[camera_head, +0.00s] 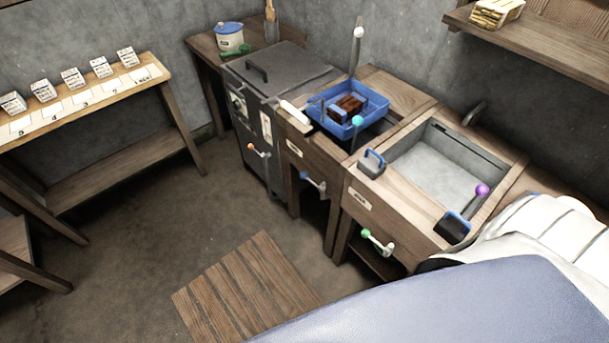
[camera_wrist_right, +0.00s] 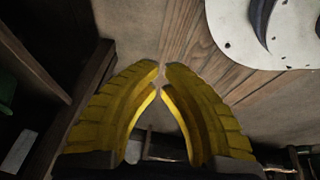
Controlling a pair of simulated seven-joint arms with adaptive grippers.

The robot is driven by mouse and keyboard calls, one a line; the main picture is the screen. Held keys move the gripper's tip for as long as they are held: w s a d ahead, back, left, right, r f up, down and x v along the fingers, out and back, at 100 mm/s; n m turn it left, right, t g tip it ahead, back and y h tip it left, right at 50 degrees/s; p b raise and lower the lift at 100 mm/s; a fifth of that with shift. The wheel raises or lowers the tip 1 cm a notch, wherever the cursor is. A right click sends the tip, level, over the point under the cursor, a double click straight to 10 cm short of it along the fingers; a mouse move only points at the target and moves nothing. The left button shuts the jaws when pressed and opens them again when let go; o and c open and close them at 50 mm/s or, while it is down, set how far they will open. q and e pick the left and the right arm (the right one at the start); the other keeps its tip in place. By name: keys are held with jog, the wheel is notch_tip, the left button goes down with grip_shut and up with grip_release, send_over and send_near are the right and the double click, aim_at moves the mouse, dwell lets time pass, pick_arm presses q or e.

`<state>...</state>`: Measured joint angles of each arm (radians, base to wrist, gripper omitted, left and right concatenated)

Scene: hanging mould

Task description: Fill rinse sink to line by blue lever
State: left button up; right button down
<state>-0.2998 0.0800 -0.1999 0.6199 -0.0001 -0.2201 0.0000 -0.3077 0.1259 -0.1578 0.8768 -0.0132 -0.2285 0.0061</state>
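The lever with a blue tip (camera_head: 304,175) is on the front of the middle unit, below its label, in the head view. Above it, a blue tray (camera_head: 372,107) with brown contents covers part of a dark opening. To the right, a grey basin (camera_head: 440,165) with a tap is set in a wooden counter; I see no clear water or fill line in it. The labels are too small to read, so I cannot tell which is the rinse sink. My right gripper (camera_wrist_right: 161,76) shows yellow fingers with tips nearly together and nothing between them. My left gripper is out of view.
An orange-tipped lever (camera_head: 252,147) is left and a green-tipped lever (camera_head: 378,242) right of the blue one. A blue-handled block (camera_head: 372,163) and a dark block (camera_head: 453,228) sit on the basin's counter. A slatted wooden mat (camera_head: 245,285) lies on the floor in front.

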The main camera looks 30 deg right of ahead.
jog(key=w+d+r+t, duration=0.1)
jog(key=w+r+t, duration=0.1)
jog(key=w+r, duration=0.35)
jog(key=w+r+t, duration=0.1)
jog(key=w+r, duration=0.2)
jog(key=w, duration=0.5)
jog(key=t, duration=0.8)
send_near(304, 174)
jog(key=s+a+r, duration=0.1)
jog(key=s+r, duration=0.3)
jog(key=r, duration=0.2)
jog(key=shift+w+a, duration=0.1)
jog(key=shift+a, duration=0.15)
jog(key=shift+f, duration=0.1)
jog(key=x, duration=0.7)
jog(key=f+x, duration=0.1)
jog(key=x, duration=0.3)
jog(key=shift+w+d+f, duration=0.15)
jog(key=shift+w+f, duration=0.15)
jog(key=shift+f, duration=0.2)
jog(key=shift+w+d+f, duration=0.15)
jog(key=shift+w+f, duration=0.15)
jog(key=shift+f, duration=0.25)
